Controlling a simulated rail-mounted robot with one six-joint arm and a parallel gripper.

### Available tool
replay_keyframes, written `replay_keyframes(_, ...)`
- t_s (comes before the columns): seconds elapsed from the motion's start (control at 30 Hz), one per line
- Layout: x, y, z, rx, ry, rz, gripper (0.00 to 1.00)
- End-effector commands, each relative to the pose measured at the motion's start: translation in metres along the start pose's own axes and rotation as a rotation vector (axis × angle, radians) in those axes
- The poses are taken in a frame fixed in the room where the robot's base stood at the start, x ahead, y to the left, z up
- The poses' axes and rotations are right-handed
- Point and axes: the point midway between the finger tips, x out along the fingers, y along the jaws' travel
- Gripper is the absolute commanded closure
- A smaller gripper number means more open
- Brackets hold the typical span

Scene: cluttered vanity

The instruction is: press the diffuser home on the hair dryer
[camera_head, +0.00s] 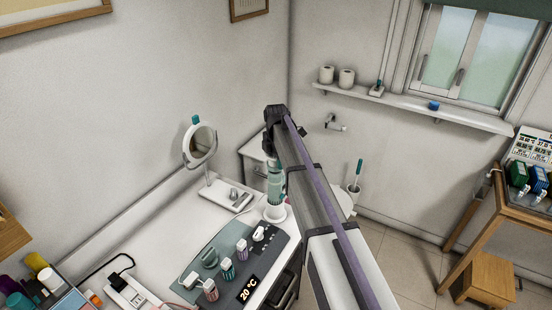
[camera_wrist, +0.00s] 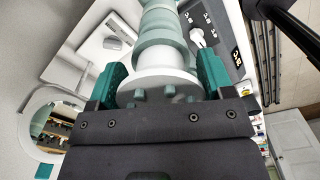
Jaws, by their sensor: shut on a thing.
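The hair dryer, a pale green ringed barrel (camera_head: 274,186), stands upright on a white round base at the far right end of the vanity top. Its barrel also shows in the wrist view (camera_wrist: 158,35). The diffuser, a white disc with short teal prongs (camera_wrist: 158,86), lies across the barrel's near end. My gripper (camera_wrist: 160,78) has its teal fingers on either side of the diffuser and is shut on it. In the head view my gripper (camera_head: 273,158) points down over the dryer. I cannot tell whether a gap is left between diffuser and barrel.
A grey panel with a 20 °C display (camera_head: 248,289) and several small coloured handled pieces lies in front of the dryer. A round mirror (camera_head: 200,146) and a white tray (camera_head: 224,196) stand to its left. Bottles and a power strip (camera_head: 128,292) fill the lower left.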

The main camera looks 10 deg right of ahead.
Motion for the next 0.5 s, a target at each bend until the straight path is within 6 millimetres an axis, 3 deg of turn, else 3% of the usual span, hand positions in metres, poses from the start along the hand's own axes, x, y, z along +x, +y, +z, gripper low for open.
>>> replay_keyframes(0.5,0.0042,0.0002,0.0001,0.000,0.000,0.000,0.56)
